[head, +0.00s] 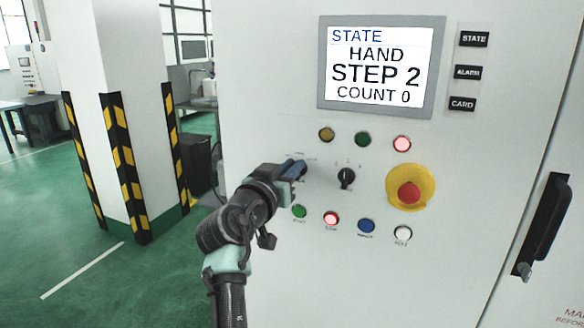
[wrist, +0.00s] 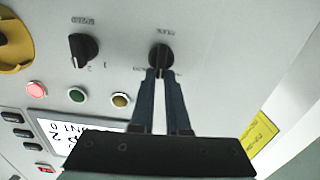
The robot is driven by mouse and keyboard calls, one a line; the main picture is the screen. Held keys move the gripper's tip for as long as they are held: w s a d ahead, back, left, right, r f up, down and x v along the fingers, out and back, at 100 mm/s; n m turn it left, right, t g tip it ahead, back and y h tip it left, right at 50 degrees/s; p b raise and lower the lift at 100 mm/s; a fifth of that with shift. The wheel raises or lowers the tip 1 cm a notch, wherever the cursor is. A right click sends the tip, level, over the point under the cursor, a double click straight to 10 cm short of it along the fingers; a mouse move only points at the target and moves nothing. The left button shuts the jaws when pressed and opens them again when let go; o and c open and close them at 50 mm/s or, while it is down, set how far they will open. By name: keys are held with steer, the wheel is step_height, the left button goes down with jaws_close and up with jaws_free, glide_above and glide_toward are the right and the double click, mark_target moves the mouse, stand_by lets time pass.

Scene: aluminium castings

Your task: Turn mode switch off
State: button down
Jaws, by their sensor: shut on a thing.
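A round black rotary switch (wrist: 160,57) on the pale cabinet front is between my fingertips in the wrist view; I take it to be the mode switch. My gripper (wrist: 161,76) is shut on it, fingers pointing at the panel. In the head view my gripper (head: 300,168) hides this switch, and the labels around it are too small to read surely. A second black rotary switch (head: 346,178), marked with small characters, stands to its right; it also shows at the left in the wrist view (wrist: 83,48). The screen (head: 381,64) reads STATE, HAND, STEP 2, COUNT 0.
A yellow-backed red emergency button (head: 409,193) sits right of the switches. Lamps or buttons line up above and below, including a lit red one (head: 402,143). A black door handle (head: 546,216) is far right. A striped pillar (head: 115,140) stands left.

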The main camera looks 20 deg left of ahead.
steer(key=n, duration=0.4)
steer(key=shift+a+f+n+p, duration=0.1)
steer(key=shift+a+n+p, duration=0.2)
steer(key=shift+p, duration=0.1)
steer(key=shift+a+f+n+p, duration=0.15)
steer(key=shift+n+p, duration=0.1)
steer(key=shift+n, duration=0.65)
steer(key=shift+a+f+n+p, duration=0.1)
steer(key=shift+n+p, duration=0.1)
steer(key=shift+n, duration=0.7)
steer(key=c, duration=0.9)
jaws_free()
steer(key=shift+s, duration=0.1)
steer(key=s+b, duration=0.1)
steer(key=s, duration=1.1)
steer(key=shift+s+a+b, duration=0.25)
steer(key=shift+s+b, duration=0.15)
